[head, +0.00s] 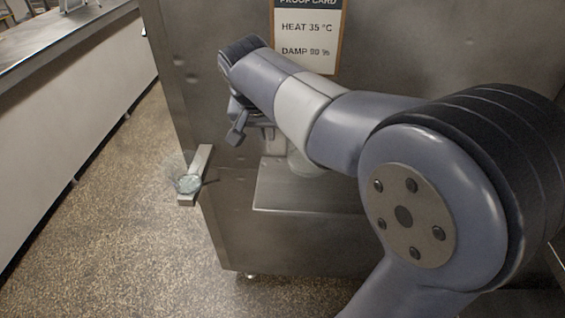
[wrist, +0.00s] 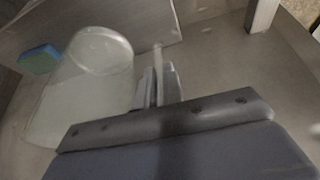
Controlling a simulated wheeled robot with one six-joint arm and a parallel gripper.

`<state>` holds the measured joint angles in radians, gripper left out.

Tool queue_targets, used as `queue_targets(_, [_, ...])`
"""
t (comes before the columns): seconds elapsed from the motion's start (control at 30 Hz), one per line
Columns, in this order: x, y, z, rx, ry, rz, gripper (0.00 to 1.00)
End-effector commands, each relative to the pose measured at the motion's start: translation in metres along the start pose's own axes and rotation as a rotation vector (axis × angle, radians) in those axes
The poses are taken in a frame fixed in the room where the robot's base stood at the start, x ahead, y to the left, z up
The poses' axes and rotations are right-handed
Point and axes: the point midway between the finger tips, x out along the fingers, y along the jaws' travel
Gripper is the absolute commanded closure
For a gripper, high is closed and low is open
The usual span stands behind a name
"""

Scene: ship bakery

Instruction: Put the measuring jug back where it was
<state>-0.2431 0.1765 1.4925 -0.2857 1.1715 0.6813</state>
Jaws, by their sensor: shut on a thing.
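The measuring jug (wrist: 75,100) is a pale, see-through vessel at the left of the wrist view, with its round end toward the top. In the head view, a pale part of it (head: 303,166) shows below my arm, in front of the steel cabinet and over a small steel shelf (head: 300,200). My gripper (wrist: 157,86) is shut on the jug at its right side, where a thin pale strip stands between the fingers. My arm hides most of the jug in the head view. I cannot tell whether the jug touches the shelf.
A blue and green sponge (wrist: 38,60) lies beside the jug. A proof card (head: 307,40) hangs above. Open speckled floor (head: 110,230) lies left.

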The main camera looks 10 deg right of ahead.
Motion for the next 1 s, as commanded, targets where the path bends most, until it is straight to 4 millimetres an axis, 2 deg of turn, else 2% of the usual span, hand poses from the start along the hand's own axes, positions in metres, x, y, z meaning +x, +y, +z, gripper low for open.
queue_targets(0.1, [0.020,-0.001,0.009,-0.001,-0.003,0.002,1.00])
queue_targets(0.27, [0.033,-0.002,0.014,0.000,0.000,0.000,1.00])
queue_targets(0.5, [0.061,-0.003,0.026,-0.001,-0.001,0.002,1.00])
queue_targets(0.97, [0.071,-0.003,0.030,0.000,0.001,0.000,1.00])
queue_targets(1.0, [0.070,-0.003,0.030,0.001,0.000,0.000,0.88])
